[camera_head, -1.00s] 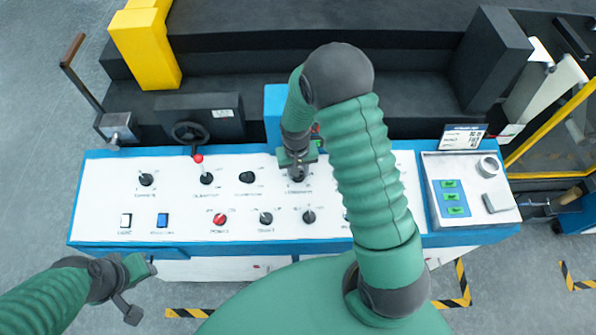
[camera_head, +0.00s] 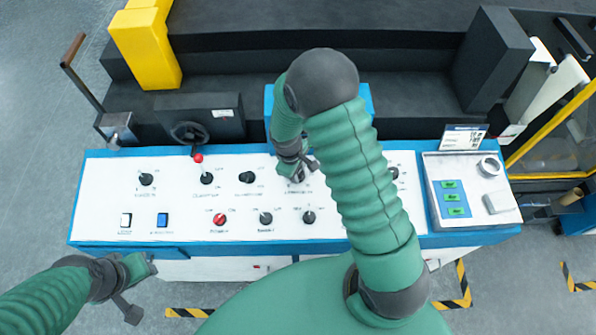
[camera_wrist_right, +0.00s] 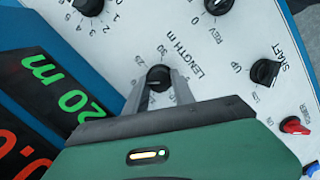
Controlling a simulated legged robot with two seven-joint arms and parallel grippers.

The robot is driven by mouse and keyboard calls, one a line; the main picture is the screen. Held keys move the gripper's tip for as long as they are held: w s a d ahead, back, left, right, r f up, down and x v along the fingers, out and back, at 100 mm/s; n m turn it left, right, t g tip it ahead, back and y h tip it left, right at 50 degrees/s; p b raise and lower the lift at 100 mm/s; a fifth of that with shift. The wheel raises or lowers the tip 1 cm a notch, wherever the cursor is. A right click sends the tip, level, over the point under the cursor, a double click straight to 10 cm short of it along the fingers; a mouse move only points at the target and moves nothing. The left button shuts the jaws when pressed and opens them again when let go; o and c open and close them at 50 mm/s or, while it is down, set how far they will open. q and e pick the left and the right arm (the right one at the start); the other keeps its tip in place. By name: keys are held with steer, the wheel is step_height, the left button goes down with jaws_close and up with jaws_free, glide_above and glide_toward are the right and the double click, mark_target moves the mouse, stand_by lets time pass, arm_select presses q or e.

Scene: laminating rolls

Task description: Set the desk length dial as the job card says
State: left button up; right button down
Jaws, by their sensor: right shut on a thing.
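The desk length dial (camera_wrist_right: 158,75) is a black knob under the printed words "LENGTH m" in the right wrist view. My right gripper (camera_wrist_right: 160,88) is shut on it, one finger on each side. In the head view the right gripper (camera_head: 297,172) is over the back row of the white panel and my arm partly hides it. A display (camera_wrist_right: 65,95) in the wrist view reads "20 m" in green. The job card (camera_head: 463,137) stands at the panel's right; its text is too small to read. My left gripper (camera_head: 138,288) hangs in front of the panel's left end, touching nothing.
Black rollers lie behind the panel.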

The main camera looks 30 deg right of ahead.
steer(key=shift+w+a+n, duration=0.15)
steer(key=shift+w+n, duration=0.05)
steer(key=shift+n, duration=0.7)
steer(key=c, duration=1.3)
jaws_free()
steer(key=shift+o, duration=1.2)
steer(key=shift+w, duration=0.1)
steer(key=shift+f, duration=0.1)
steer(key=shift+r, duration=0.25)
arm_select(q)
steer(key=shift+b+x, duration=0.85)
steer(key=shift+x, duration=0.1)
arm_select(e)
steer(key=a+r, duration=0.3)
steer(key=r, duration=1.3)
steer(key=shift+s, duration=0.25)
